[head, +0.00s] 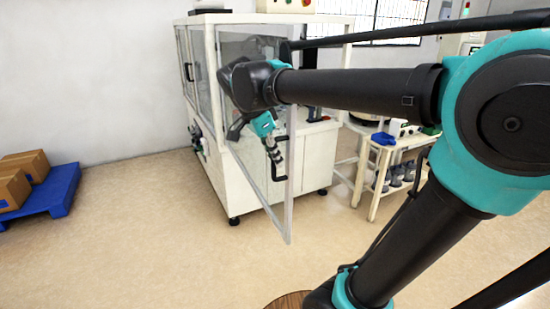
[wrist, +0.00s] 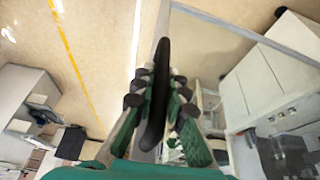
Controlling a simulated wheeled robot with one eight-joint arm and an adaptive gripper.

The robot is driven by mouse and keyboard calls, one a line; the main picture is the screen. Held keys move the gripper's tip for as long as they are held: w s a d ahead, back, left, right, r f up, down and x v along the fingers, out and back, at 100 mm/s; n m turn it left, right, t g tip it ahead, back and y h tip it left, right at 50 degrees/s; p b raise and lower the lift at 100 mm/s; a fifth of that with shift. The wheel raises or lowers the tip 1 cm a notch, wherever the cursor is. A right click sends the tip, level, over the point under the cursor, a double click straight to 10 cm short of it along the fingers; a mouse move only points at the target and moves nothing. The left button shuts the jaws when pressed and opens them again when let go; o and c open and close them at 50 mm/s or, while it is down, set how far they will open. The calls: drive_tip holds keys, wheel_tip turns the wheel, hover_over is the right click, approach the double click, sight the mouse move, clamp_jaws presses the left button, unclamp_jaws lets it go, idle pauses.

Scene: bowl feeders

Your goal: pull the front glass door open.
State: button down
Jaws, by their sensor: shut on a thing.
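The front glass door (head: 289,215) of the white machine stands ajar in the head view. Its clear panel and pale frame are swung out from the cabinet towards me. My gripper (head: 273,148) is at the door's free edge, shut on the black door handle (head: 281,172). In the wrist view, the dark upright handle (wrist: 157,90) lies between the two green, black-padded fingers of my gripper (wrist: 155,88). The door's frame (wrist: 225,25) and glass show to the right there. My forearm hides the upper part of the door in the head view.
The white machine cabinet (head: 316,160) stands behind the door. A small white cart (head: 410,142) with a blue bin (head: 384,138) stands to its right. A blue pallet (head: 58,193) with cardboard boxes (head: 12,188) lies far left. The floor left and in front is clear.

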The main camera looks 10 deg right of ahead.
drive_tip(key=c, duration=1.5)
unclamp_jaws()
drive_tip(key=shift+c, duration=0.2)
drive_tip(key=v, duration=1.2)
drive_tip(key=shift+s, duration=0.1)
